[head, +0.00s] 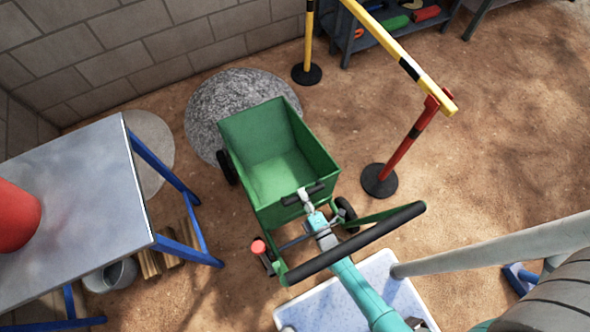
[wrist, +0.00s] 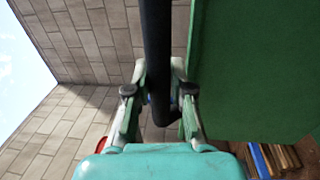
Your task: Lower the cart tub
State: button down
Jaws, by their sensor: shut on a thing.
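The green cart tub (head: 265,135) is in the middle of the head view, its open inside facing the camera. I cannot tell its exact tilt. A short black grip bar (head: 291,199) sits at its near edge. My gripper (head: 304,196) is shut on that bar. In the wrist view, the black bar (wrist: 157,40) passes between my two fingers (wrist: 158,85), and the tub's green wall (wrist: 245,70) fills the right side. A red knob (head: 258,246) stands at the cart's near left corner.
A grey gravel pile (head: 215,100) lies behind the tub. A metal table (head: 80,205) with blue legs stands at left. A red post (head: 405,150) with a yellow and black barrier bar (head: 390,45) stands at right. Sandy ground is free at far right.

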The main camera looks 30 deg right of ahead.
jog(key=s+f, duration=0.5)
jog(key=f, duration=0.3)
jog(key=shift+s+f, duration=0.25)
jog(key=shift+s+f, duration=0.2)
jog(key=c, duration=1.1)
grip_release()
jog(key=shift+o, duration=0.4)
jog(key=shift+w+r, duration=0.1)
jog(key=s, duration=1)
jog(key=shift+f, duration=0.4)
jog(key=shift+s+d, duration=0.2)
jog(key=shift+s, duration=0.1)
